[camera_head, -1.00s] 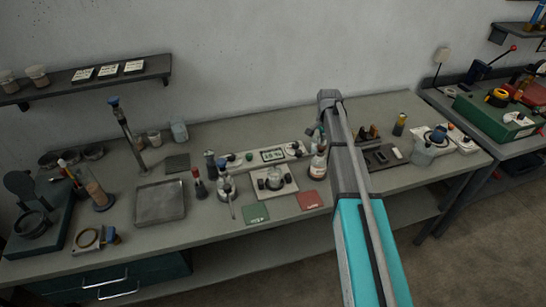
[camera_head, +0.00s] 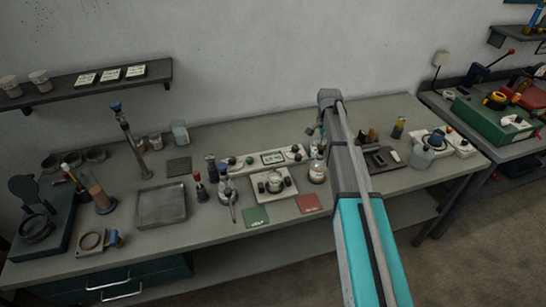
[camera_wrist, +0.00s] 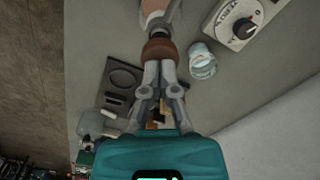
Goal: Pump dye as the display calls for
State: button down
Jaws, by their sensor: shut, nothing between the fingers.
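A small display panel (camera_head: 272,157) lies at the back middle of the bench in the head view. A pump bottle (camera_head: 317,172) with pinkish contents stands to its right. My gripper (camera_head: 320,142) is above this bottle, mostly hidden by my arm. In the wrist view my gripper (camera_wrist: 158,64) has its fingers together and empty, at a red-brown round pump top (camera_wrist: 160,48); contact cannot be told. Another pump bottle (camera_head: 228,188) stands left of a pale plate (camera_head: 294,202) bearing a small vessel (camera_head: 273,181). The display's reading is too small to read.
A green mat (camera_head: 255,217) and a red mat (camera_head: 308,203) lie at the front. A metal tray (camera_head: 161,204) is at left. A glass jar (camera_wrist: 202,62) and a dial device (camera_wrist: 238,22) are near my fingers in the wrist view.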

jog(key=shift+r+p, duration=1.95)
jog(key=shift+r, duration=0.2)
notch_tip(320, 180, up, 3)
jog(key=m+p, duration=0.3)
jog(key=shift+r+m, duration=0.1)
jog(key=shift+m, duration=0.2)
jog(key=shift+r+m+p, duration=0.7)
jog(key=shift+m+p, duration=0.05)
jog(key=shift+m, duration=0.45)
jog(key=shift+f, duration=0.15)
notch_tip(320, 180, down, 6)
jog(key=b, duration=0.6)
jog(key=shift+f+b, duration=0.15)
jog(key=shift+b, duration=0.15)
